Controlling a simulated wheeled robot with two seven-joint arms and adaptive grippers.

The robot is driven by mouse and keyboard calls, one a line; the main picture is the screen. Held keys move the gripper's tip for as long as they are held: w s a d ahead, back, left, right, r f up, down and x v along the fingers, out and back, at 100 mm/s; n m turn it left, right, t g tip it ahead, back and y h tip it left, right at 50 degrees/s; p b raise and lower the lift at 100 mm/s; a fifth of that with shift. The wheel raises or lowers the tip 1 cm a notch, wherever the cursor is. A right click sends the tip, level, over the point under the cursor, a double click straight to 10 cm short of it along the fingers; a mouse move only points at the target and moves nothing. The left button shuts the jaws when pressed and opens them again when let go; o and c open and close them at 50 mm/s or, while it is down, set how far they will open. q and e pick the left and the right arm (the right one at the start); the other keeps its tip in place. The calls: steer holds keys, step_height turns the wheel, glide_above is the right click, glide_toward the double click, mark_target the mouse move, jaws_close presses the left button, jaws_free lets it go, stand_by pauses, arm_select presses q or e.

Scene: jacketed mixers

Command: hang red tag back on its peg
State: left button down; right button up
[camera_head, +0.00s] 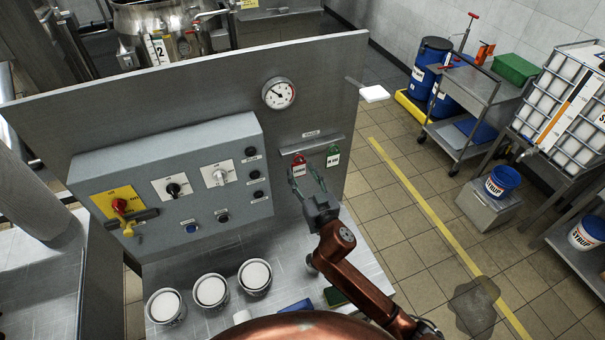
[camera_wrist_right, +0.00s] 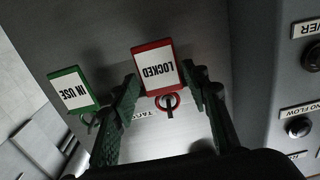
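The red tag (camera_head: 299,170) with a white LOCKED label is at the panel below a grey rail. In the right wrist view, where the red tag (camera_wrist_right: 154,68) appears upside down, its red ring (camera_wrist_right: 168,101) is around a dark peg (camera_wrist_right: 170,112). My right gripper (camera_head: 306,172) is in front of the panel, its fingers apart. In the wrist view the right gripper (camera_wrist_right: 160,80) has one finger on each side of the tag, close to its edges; I cannot tell whether they touch it. My left gripper is not in view.
A green IN USE tag (camera_head: 333,157) hangs just right of the red one. A grey control box (camera_head: 180,180) with knobs stands out from the panel at left. A pressure gauge (camera_head: 278,93) is above. White-topped tubs (camera_head: 211,290) stand on the bench below.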

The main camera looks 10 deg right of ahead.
steer(key=o, duration=0.3)
steer(key=shift+s, duration=0.2)
steer(key=s+d, duration=0.2)
steer(key=s, duration=0.9)
steer(key=shift+s+d, duration=0.15)
steer(key=shift+s, duration=0.05)
